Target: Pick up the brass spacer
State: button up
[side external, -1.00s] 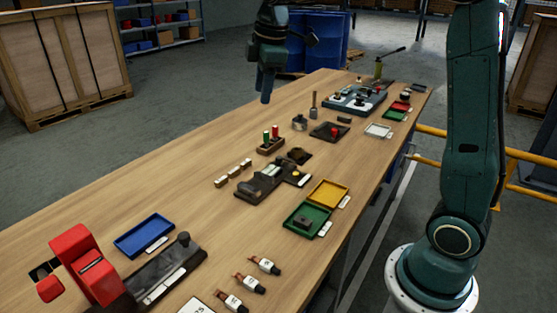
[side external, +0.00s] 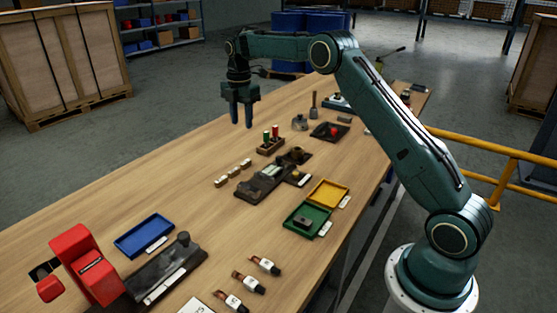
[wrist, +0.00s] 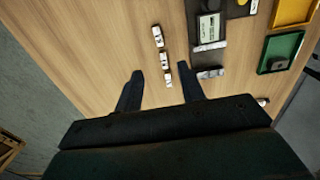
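My gripper (side external: 241,124) is open and empty, hanging fingers down well above the far side of the bench. In the wrist view its two fingers (wrist: 162,68) are spread apart, with a row of three small pieces between and beyond them in the picture. The row lies on the bare wood in the side view, with a near piece (side external: 221,181), a middle piece (side external: 233,172) and a far piece (side external: 246,162). They look pale and brownish. I cannot tell which thing is the brass spacer. A brownish round part (side external: 298,152) sits on a dark plate beyond the row.
A dark fixture (side external: 262,182) stands right of the row. A holder with red and green pieces (side external: 270,146) is behind it. Yellow (side external: 328,192) and green (side external: 296,228) trays lie near the right edge, a blue tray (side external: 144,234) at front left. Wood left of the row is clear.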

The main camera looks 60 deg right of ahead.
jog(key=shift+w+d+f, duration=0.25)
jog(key=shift+f, duration=0.35)
jog(key=shift+f, duration=0.1)
send_over(246, 162)
jog(key=shift+w+a+f, duration=0.1)
jog(key=shift+f, duration=2)
jog(key=shift+w+a+f, duration=0.1)
jog(key=shift+f, duration=2)
jog(key=shift+s+d+f, duration=0.1)
jog(key=shift+f, duration=1.2)
jog(key=shift+d+f, duration=0.1)
jog(key=shift+f, duration=1.2)
grip_shut()
